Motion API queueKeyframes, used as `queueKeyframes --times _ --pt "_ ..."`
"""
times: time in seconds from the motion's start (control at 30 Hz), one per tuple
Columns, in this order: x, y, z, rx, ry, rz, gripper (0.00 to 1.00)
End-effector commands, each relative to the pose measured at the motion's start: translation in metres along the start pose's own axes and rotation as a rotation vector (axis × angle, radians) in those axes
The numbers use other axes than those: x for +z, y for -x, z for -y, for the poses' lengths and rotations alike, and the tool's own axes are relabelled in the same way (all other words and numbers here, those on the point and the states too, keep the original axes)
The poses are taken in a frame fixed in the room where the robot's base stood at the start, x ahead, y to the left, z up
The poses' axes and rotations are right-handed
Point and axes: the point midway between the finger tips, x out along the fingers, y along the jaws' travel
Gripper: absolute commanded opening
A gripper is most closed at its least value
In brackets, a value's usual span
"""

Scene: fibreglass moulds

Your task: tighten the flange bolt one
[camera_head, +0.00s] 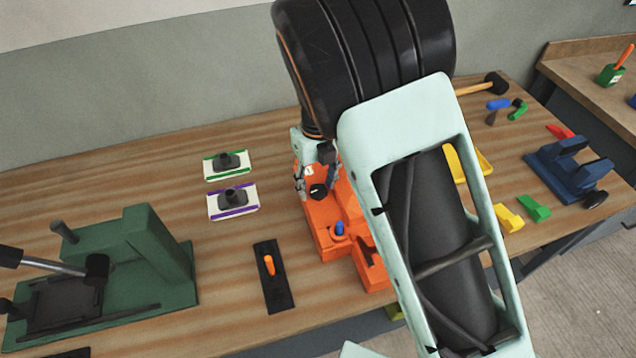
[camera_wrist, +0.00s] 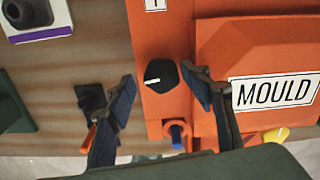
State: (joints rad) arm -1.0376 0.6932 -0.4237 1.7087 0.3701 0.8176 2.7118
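The bolt is a black knob with a white pointer line (camera_wrist: 160,76) on the flange of the orange mould (camera_wrist: 212,15). A white label, partly cut off and seemingly reading 1, sits above it. In the head view the knob (camera_head: 318,192) shows on the orange mould (camera_head: 322,238). My gripper (camera_wrist: 158,73) points down at it with open fingers, one on each side. The right finger is very close to the knob; I cannot tell whether it touches. The left finger stands apart from it. My gripper also shows in the head view (camera_head: 316,178), partly hidden by my arm.
A black plate with an orange piece (camera_head: 279,292) lies left of the mould. Two white cards with dark knobs (camera_head: 243,165) lie behind it. A green press (camera_head: 160,255) stands at left, a blue fixture (camera_head: 575,180) at right.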

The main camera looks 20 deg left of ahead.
Motion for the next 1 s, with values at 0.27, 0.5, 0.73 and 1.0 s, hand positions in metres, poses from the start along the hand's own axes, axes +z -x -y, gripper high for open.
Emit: queueKeyframes --times 0.27,0.5,0.73,1.0 --pt "-0.001 0.001 0.002 -0.002 -0.002 -0.001 0.50" --pt "0.000 0.026 0.001 -0.001 0.001 0.002 0.50" --pt "0.001 0.061 0.001 -0.001 0.000 0.003 0.50" --pt "0.000 0.080 0.001 -0.001 0.000 0.000 0.50"
